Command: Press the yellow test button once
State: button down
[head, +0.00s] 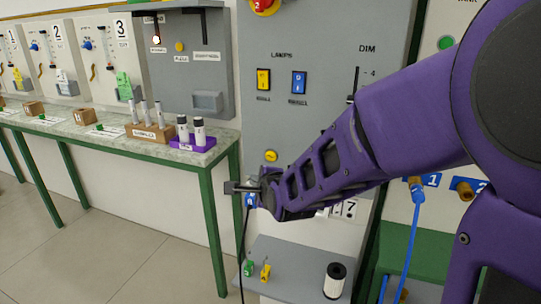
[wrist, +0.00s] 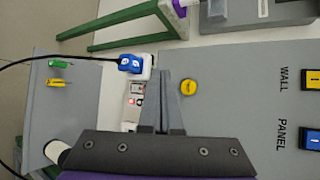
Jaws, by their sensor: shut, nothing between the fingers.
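A round yellow button (head: 271,156) sits low on the grey panel below the lamp switches. It also shows in the wrist view (wrist: 188,87), just right of my fingertips; its lettering is too small to read for sure. My gripper (head: 231,187) is shut and empty, below and left of that button in the head view. In the wrist view my gripper (wrist: 168,77) points toward the panel, with a visible gap beside the button. I cannot tell how far the tips are from the panel surface.
A blue plug (head: 250,200) with a black cable is in a socket near my gripper. Yellow (head: 263,79) and blue (head: 299,82) rocker switches are above. A shelf (head: 300,263) below holds green and yellow clips and a black-and-white cylinder.

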jog(key=shift+w+d+p, duration=0.25)
jog(key=shift+w+d, duration=0.25)
jog(key=shift+w, duration=0.9)
jog(key=shift+w+d+p, duration=0.25)
jog(key=shift+w+d, duration=0.3)
jog(key=shift+w, duration=0.8)
jog(key=shift+w+d+p, duration=0.25)
jog(key=shift+w+d, duration=0.25)
jog(key=shift+w, duration=0.9)
jog(key=shift+w, duration=0.1)
jog(key=shift+w+d, duration=0.1)
jog(key=shift+w, duration=0.2)
jog(key=shift+w+d+p, duration=0.15)
jog(key=shift+w+p, duration=0.2)
jog(key=shift+s, duration=0.1)
jog(key=shift+s+a, duration=0.25)
jog(key=shift+s, duration=0.4)
jog(key=shift+s+a+b, duration=0.1)
jog(key=shift+s+a, duration=0.2)
jog(key=shift+s, duration=0.5)
jog(key=shift+s+a+b, duration=0.15)
jog(key=shift+s+a, duration=0.1)
jog(key=shift+s, duration=0.5)
jog(key=shift+s+a+b, duration=0.1)
jog(key=shift+s+a, duration=0.2)
jog(key=shift+s, duration=0.5)
